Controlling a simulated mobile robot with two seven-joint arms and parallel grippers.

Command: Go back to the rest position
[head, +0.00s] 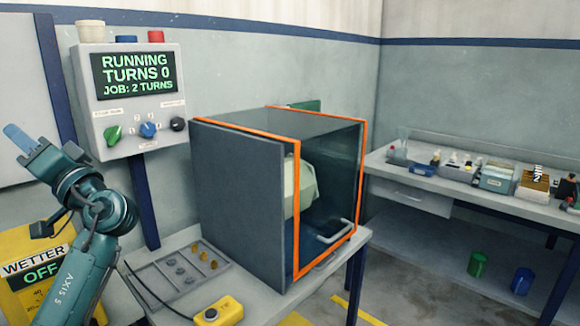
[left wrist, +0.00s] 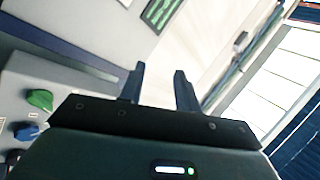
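My left arm comes in from the left in the head view, bent, with its gripper (head: 20,138) raised beside the control box (head: 126,95). In the left wrist view the two fingers of my left gripper (left wrist: 159,84) stand apart with nothing between them. The gripper is clear of the box, with its green and blue knobs at the left edge of that view. My right gripper is in neither view.
An orange-edged glass cabinet (head: 272,200) stands on a grey bench with a yellow pendant (head: 218,312) in front. A yellow WETTER box (head: 35,270) is low on the left, partly behind my arm. A side bench (head: 470,190) runs along the right.

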